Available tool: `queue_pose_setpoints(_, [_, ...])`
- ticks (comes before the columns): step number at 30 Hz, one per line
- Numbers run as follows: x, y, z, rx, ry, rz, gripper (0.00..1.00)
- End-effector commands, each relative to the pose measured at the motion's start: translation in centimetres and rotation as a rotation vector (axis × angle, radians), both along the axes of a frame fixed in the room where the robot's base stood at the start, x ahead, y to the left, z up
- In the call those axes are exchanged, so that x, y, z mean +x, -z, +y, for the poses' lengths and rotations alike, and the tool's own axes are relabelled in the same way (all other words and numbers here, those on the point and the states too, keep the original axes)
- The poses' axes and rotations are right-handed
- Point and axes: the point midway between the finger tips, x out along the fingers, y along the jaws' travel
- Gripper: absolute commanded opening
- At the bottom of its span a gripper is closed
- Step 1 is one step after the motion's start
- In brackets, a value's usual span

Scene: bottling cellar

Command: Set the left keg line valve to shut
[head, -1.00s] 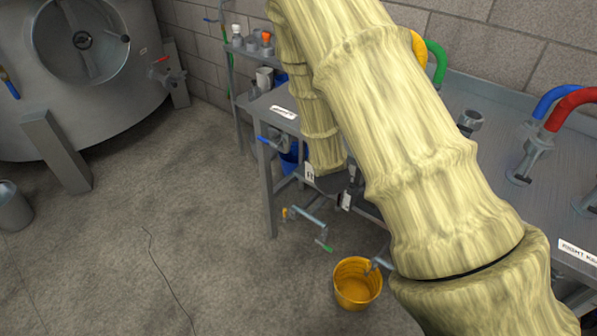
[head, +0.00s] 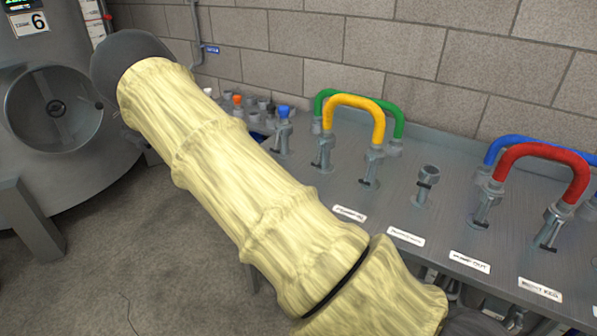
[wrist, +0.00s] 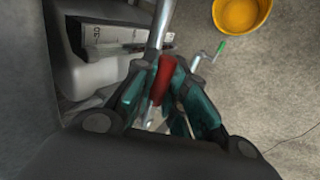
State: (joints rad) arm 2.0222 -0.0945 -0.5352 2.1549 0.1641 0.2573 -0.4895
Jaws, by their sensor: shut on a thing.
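In the wrist view, my gripper (wrist: 170,75) has its teal fingers closed about a red handle grip (wrist: 161,80). A bare metal rod (wrist: 157,30) runs up from the red grip, past the fingertips. The fingers hide part of the grip, and I cannot tell which line's valve it belongs to. A second metal lever with a green tip (wrist: 220,47) is just right of the fingers. In the head view my arm hides the gripper and the valves below the counter.
A yellow bucket (wrist: 242,14) stands on the floor beyond the fingers. In the head view, the steel counter (head: 400,200) carries a red hose loop (head: 548,155), a yellow hose loop (head: 357,103) and blurred front labels. A large tank (head: 58,110) stands left.

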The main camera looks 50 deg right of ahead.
Motion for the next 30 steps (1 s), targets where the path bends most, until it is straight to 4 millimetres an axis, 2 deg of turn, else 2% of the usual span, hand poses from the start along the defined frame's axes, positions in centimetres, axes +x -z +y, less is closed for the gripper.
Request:
queue_pose_setpoints(10, [0.1, -0.1, -0.1, -0.002, 0.000, 0.000, 0.00])
queue_pose_setpoints(11, [0.1, -0.1, -0.1, -0.002, 0.000, 0.000, 0.17])
queue_pose_setpoints(14, [0.1, -0.1, -0.1, -0.002, -0.001, -0.001, 0.36])
queue_pose_setpoints(25, [0.1, -0.2, 0.1, -0.001, -0.002, 0.000, 0.36])
queue_pose_setpoints(30, [0.1, -1.5, 1.0, -0.002, -0.004, -0.001, 0.36])
